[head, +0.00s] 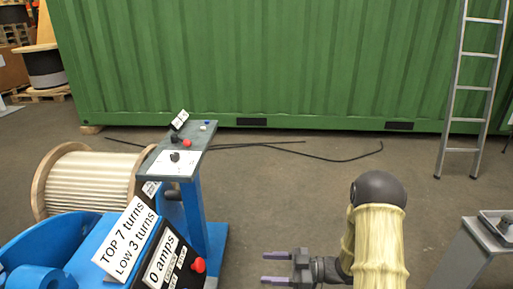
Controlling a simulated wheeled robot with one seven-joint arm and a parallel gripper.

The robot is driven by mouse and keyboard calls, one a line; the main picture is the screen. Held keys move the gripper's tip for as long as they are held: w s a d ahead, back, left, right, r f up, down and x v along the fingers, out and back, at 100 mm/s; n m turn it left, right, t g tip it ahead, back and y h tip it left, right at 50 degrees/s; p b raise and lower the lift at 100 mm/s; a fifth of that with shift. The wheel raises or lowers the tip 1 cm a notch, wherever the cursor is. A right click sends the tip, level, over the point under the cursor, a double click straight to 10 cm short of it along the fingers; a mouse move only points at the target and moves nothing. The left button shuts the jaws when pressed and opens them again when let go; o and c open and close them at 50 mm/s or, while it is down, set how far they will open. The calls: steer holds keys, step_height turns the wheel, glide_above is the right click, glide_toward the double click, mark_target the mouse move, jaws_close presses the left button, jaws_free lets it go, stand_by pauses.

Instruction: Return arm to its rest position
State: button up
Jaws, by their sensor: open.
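My gripper (272,268) is at the bottom centre of the head view. Its two purple-grey fingers point left and are apart, with nothing between them. My arm, in a pale yellow cover with a dark rounded joint, rises to the right of the gripper. The gripper is to the right of the blue machine (215,240) and apart from it in the picture.
A control stand (205,137) with knobs and buttons stands on the blue machine. Signs (125,238) read "TOP 7 turns, LOW 3 turns" and "0 amps". A wooden spool (92,182) is left. A ladder (470,85) leans by the green container (270,60). A grey pedestal (465,258) is right.

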steer(key=w+d+r+m+t+h, duration=0.4)
steer(key=w+d+m+t+h, duration=0.35)
steer(key=h, duration=0.65)
steer(key=s+d+r+m+g+h, duration=0.1)
steer(key=s+r+m+g+h, duration=0.3)
steer(key=s, duration=0.6)
steer(key=s+d+f+m+g, duration=0.1)
steer(key=s+m+g, duration=0.3)
steer(key=s, duration=0.6)
step_height(320, 180, up, 28)
steer(key=m+t+p, duration=0.1)
steer(key=p, duration=2.7)
steer(key=shift+w+f, duration=0.15)
steer(key=shift+w, duration=0.25)
steer(key=shift+f, duration=0.1)
